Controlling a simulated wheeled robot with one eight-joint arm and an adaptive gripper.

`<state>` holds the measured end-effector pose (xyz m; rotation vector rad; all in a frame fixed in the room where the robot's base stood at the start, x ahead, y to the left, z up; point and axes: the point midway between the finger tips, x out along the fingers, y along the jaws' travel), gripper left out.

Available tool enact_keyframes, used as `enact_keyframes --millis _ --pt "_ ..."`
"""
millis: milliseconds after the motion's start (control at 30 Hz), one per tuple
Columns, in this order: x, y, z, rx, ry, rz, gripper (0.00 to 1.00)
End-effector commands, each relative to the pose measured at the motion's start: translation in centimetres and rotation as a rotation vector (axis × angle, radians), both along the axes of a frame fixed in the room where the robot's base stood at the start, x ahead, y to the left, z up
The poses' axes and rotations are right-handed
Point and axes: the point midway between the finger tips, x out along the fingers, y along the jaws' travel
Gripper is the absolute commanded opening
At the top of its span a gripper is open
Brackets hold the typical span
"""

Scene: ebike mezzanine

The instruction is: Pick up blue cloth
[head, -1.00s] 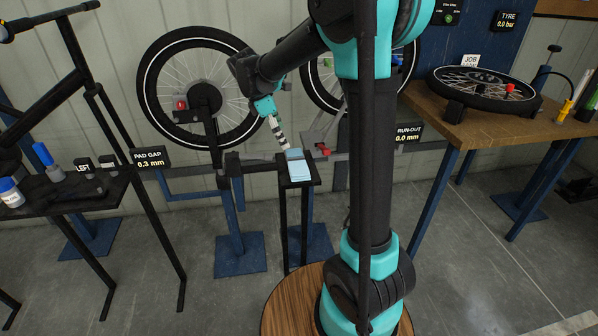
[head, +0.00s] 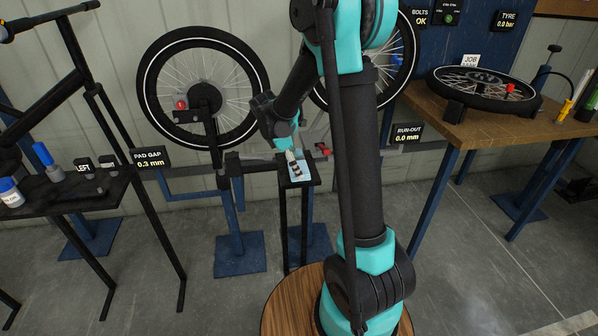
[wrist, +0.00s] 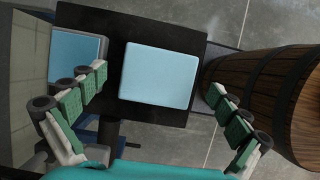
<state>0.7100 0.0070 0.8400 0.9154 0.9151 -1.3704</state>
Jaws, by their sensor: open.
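The blue cloth (wrist: 160,75) is a pale blue, flat folded rectangle lying on a small black stand top (wrist: 185,28). In the head view my gripper (head: 296,169) is over the stand and hides much of the cloth. In the wrist view my gripper (wrist: 158,86) is open, one finger to the left of the cloth and one to the right. The fingers look clear of the cloth, and nothing is between them but the view of it. Their height above it is hard to tell.
Another blue surface in a grey frame (wrist: 76,58) lies left of the cloth, close to the left finger. A round wooden body (wrist: 265,85) stands at right in the wrist view. A wheel (head: 203,88) stands behind; a black table (head: 95,190) is at left.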

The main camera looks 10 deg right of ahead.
Motion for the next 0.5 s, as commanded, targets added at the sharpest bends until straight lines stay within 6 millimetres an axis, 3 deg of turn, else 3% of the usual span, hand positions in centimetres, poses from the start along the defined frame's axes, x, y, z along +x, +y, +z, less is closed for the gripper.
enact_keyframes --millis 267,500 --pt "-0.03 -0.09 -0.24 0.0 0.0 0.001 0.99" --pt "-0.03 -0.08 -0.23 0.0 0.0 0.001 0.69"
